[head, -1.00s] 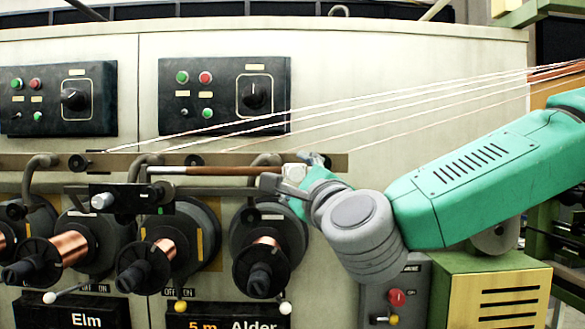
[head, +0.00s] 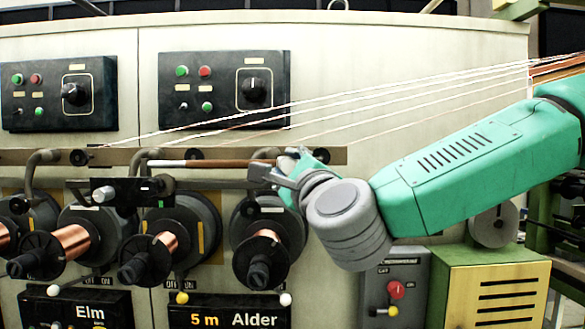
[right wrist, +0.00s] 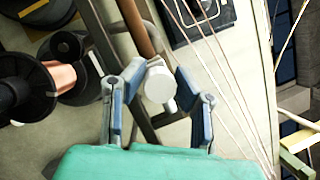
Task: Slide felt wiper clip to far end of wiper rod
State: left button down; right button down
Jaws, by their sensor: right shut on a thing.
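The wiper rod (head: 228,163) runs level along the front of the machine, white at its left part and brown further right. It also shows at the top of the right wrist view (right wrist: 137,25). My right gripper (head: 284,166) is at the right end of the visible rod. In the right wrist view, its two blue-grey fingers (right wrist: 159,88) stand on either side of a white round piece, which looks like the felt wiper clip (right wrist: 160,85), and hold it. In the head view the gripper mostly hides the clip. My left gripper is not in view.
Pale wires (head: 400,97) slope from the rail (head: 325,155) up to the right, above my right arm. Copper spools (head: 265,237) sit below the rod. A clamp block (head: 118,191) stands below the rod's left part. Switch boxes (head: 222,90) are above.

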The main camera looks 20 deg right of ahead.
aim_at(181, 167)
jog(key=w+a, duration=0.1)
jog(key=a, duration=0.4)
jog(key=w+a+b, duration=0.1)
jog(key=w+a, duration=0.1)
jog(key=a, duration=0.4)
jog(key=w+a, duration=0.2)
jog(key=a, duration=0.4)
jog(key=shift+a+f+b, duration=0.1)
jog(key=shift+f+b, duration=0.1)
jog(key=shift+b, duration=0.1)
jog(key=shift+w+a, duration=0.15)
jog(key=shift+a, duration=0.05)
jog(key=c, duration=1.4)
grip_release()
jog(key=shift+a, duration=0.15)
jog(key=shift+o, duration=0.7)
jog(key=shift+w+a, duration=0.1)
jog(key=shift+w, duration=0.05)
jog(key=shift+r, duration=0.15)
jog(key=v, duration=1.2)
